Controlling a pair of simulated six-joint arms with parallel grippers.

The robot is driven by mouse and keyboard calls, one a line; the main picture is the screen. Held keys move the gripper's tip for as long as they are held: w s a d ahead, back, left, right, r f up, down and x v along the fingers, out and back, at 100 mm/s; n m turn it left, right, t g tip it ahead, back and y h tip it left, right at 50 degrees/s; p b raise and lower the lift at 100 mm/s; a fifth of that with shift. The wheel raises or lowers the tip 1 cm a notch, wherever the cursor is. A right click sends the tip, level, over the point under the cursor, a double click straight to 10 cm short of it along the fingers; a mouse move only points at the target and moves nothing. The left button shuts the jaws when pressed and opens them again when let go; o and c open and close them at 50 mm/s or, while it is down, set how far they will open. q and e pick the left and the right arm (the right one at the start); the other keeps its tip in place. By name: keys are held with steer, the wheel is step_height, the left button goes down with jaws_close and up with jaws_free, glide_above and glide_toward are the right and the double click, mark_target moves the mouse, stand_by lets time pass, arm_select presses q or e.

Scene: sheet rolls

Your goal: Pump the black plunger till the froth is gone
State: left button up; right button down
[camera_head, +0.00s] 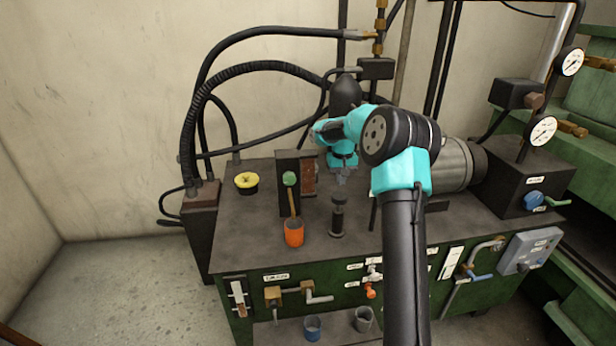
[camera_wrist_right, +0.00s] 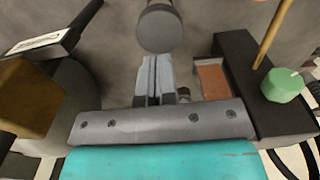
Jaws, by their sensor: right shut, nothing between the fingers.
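The black plunger (camera_head: 338,217) stands upright on the dark bench top, a short post with a round knob on top. In the right wrist view its round dark knob (camera_wrist_right: 160,28) shows just beyond my fingertips. My right gripper (camera_head: 340,179) is shut and empty, pointing down a little above and behind the knob; a small gap seems to lie between them. The closed fingers also show in the right wrist view (camera_wrist_right: 154,70). I cannot make out any froth. My left gripper is not in view.
A yellow-topped pot (camera_head: 246,182) is further left. Gauges and a dark box (camera_head: 520,180) fill the right.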

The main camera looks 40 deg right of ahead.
steer(key=shift+r, duration=1.75)
